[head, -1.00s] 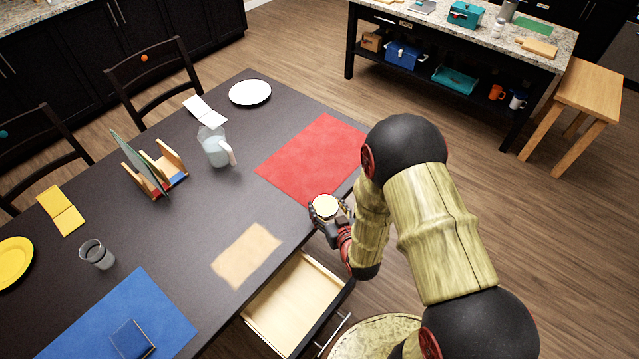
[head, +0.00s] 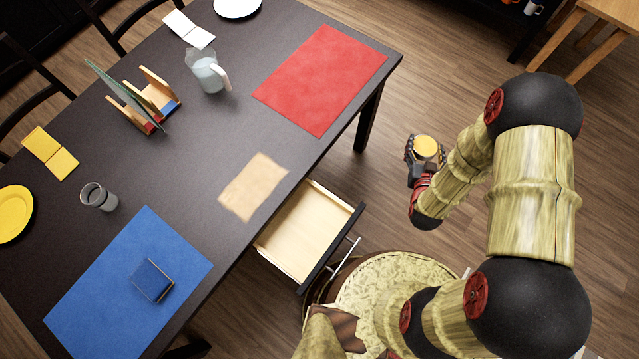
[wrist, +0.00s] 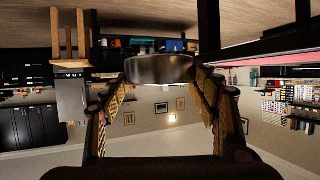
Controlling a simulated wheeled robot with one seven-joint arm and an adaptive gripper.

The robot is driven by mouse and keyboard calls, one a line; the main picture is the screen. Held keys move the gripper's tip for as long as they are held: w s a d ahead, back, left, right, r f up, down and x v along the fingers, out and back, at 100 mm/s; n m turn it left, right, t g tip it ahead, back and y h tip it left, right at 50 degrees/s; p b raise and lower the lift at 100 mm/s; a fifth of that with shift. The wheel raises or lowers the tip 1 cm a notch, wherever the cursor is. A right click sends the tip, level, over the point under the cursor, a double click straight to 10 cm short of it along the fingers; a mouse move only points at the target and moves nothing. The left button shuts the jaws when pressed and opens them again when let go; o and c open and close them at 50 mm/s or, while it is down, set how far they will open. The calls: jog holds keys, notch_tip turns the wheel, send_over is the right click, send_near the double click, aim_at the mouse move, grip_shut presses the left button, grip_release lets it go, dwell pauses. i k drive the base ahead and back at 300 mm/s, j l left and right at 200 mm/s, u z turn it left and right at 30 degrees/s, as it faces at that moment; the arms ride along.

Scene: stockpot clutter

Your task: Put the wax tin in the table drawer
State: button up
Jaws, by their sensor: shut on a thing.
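The wax tin (head: 426,146) is a small round tin with a yellowish top. My gripper (head: 424,157) is shut on it and holds it in the air over the floor, right of the table and apart from it. In the wrist view the tin (wrist: 159,69) shows as a dark metallic round between the two fingers. The table drawer (head: 306,232) is pulled open below the table's right edge. Its light wooden inside looks empty. It lies to the lower left of my gripper.
Open floor lies between the table and my gripper.

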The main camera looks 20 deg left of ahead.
aim_at(301, 226)
jog(key=k+j+z, duration=0.6)
jog(key=k+z, duration=0.2)
jog(key=k, duration=0.15)
jog(key=k+z, duration=0.35)
jog(key=k, duration=0.6)
